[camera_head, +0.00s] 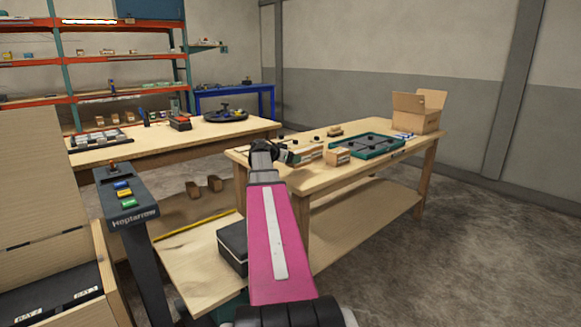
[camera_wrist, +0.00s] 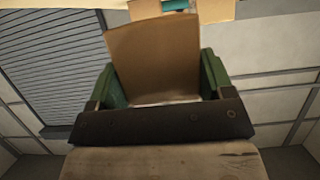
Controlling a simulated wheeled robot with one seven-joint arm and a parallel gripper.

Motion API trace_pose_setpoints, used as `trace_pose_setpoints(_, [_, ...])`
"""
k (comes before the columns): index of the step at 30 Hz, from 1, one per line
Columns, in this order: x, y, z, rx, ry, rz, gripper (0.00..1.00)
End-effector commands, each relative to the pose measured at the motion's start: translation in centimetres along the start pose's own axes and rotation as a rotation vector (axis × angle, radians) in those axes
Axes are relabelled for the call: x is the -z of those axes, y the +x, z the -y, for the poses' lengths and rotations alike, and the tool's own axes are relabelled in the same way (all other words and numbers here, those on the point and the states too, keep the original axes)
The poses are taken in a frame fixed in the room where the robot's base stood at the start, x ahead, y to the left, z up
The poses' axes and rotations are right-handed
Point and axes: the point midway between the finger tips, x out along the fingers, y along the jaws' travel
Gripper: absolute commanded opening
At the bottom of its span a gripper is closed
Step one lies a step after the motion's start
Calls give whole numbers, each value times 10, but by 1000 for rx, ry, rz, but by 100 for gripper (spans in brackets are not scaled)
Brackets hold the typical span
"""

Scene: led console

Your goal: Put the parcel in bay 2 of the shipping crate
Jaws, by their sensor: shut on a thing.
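My gripper (camera_wrist: 158,88) is shut on the parcel, a brown cardboard box (camera_wrist: 152,55), which shows between its two green fingers in the wrist view. In the head view my pink arm reaches forward, and my gripper (camera_head: 285,154) is small at its far end, over the near edge of the wooden table. A brown box face (camera_head: 308,152) shows right beside the jaws; the arm hides part of this spot. The shipping crate (camera_head: 108,270) is at the lower left, with a raised wooden lid and dark bays carrying white bay labels.
The wooden table (camera_head: 375,172) holds another small brown box (camera_head: 337,157), a green tray (camera_head: 367,146) and an open cardboard box (camera_head: 415,112). A button console (camera_head: 122,192) on a post stands between the crate and my arm. A black box (camera_head: 232,247) sits low beside my arm.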

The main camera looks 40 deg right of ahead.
Motion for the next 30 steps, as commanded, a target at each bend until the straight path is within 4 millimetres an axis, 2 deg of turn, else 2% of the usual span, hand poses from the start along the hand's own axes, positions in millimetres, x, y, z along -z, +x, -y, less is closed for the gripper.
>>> trace_pose_setpoints(12, [-36, 15, 0, 0, -1, -2, 37])
trace_pose_setpoints(22, [-38, 16, 0, 0, -1, -2, 37])
trace_pose_setpoints(23, [-38, 16, 0, 0, 0, 0, 78])
trace_pose_setpoints(25, [-38, 16, 0, 0, 0, 0, 100])
trace_pose_setpoints(30, [-38, 16, 0, 0, 0, 0, 100])
